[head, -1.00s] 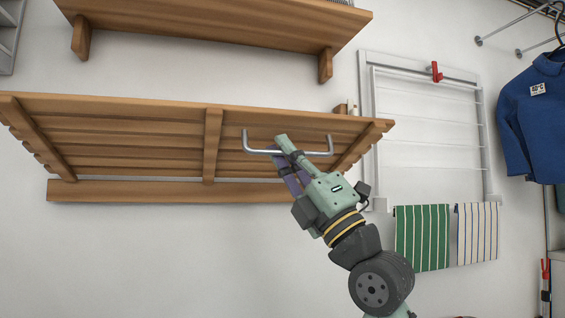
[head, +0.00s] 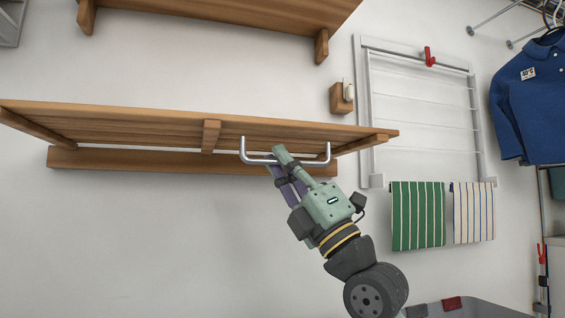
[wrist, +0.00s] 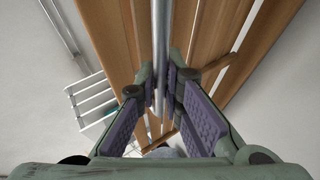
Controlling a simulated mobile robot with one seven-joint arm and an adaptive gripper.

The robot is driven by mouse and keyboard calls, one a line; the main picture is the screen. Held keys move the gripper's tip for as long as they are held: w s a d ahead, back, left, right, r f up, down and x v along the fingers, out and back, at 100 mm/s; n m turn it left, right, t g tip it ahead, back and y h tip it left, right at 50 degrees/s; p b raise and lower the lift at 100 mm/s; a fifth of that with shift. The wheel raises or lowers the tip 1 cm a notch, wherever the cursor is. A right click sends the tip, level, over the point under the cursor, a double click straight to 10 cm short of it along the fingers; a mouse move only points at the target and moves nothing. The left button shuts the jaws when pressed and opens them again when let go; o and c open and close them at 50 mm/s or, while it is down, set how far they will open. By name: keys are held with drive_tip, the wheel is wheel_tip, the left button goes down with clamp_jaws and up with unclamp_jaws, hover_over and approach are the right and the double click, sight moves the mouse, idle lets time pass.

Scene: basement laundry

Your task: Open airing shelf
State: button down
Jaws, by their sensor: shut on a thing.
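The airing shelf (head: 110,121) is a slatted wooden panel on a wooden wall rail (head: 110,159). In the head view it stands out from the wall, close to level, with its underside showing. A U-shaped metal handle (head: 328,152) hangs from its front edge, right of the middle. My gripper (head: 277,164) is shut on the handle's bar. In the wrist view the bar (wrist: 160,45) runs between the purple pads of my gripper (wrist: 161,92), with the slats (wrist: 205,35) behind. The pads hide part of the bar.
A second wooden shelf (head: 220,15) is fixed above. A small wooden block (head: 336,102) is on the wall beside it. A white drying rack (head: 420,110), striped towels (head: 418,215) and a blue shirt (head: 535,100) are at the right. The wall below the shelf is clear.

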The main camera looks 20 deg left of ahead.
drive_tip(key=shift+s+a+f, duration=0.1)
drive_tip(key=shift+f, duration=0.1)
drive_tip(key=c, duration=1.7)
unclamp_jaws()
drive_tip(key=v, duration=1.2)
